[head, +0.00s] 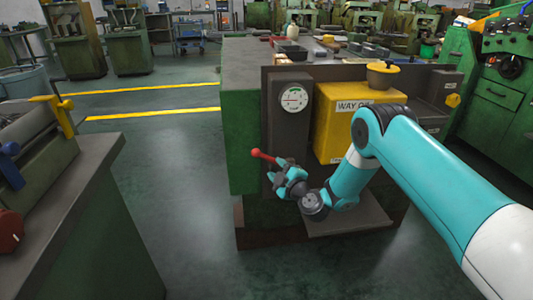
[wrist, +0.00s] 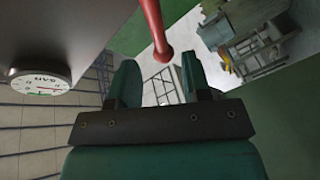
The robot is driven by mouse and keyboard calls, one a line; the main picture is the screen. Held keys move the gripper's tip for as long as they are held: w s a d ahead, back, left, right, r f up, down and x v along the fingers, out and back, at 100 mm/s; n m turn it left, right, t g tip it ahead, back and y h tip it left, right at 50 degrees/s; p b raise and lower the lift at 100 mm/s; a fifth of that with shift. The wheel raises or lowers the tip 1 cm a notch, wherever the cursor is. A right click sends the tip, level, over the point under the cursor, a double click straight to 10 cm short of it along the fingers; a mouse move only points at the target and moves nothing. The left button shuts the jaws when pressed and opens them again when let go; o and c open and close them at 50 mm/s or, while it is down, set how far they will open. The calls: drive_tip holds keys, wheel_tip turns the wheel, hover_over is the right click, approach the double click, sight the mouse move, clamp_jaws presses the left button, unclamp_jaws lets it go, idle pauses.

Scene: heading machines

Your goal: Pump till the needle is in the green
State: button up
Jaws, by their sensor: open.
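A round white gauge (head: 294,97) is on the dark upright plate at the front of the machine, and its edge also shows in the wrist view (wrist: 40,88). Green and red marks show on its face, but the needle's position is too small to tell. A red pump lever (head: 263,156) sticks out to the left below the gauge. In the wrist view the red lever (wrist: 157,27) comes down from the top, its rounded end near the gap between my fingers. My gripper (head: 271,174) is open beside the lever and not closed on it; its fingers (wrist: 160,80) stand apart.
A yellow tank (head: 345,118) lettered "WAY OIL" with a capped top stands right of the gauge, partly behind my arm. A grey-topped bench (head: 60,190) stands at left. Clear floor (head: 180,175) lies between bench and machine.

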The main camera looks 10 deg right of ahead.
sight(268, 159)
drive_tip(key=shift+p+x, duration=0.4)
drive_tip(key=shift+x, duration=3.3)
clamp_jaws()
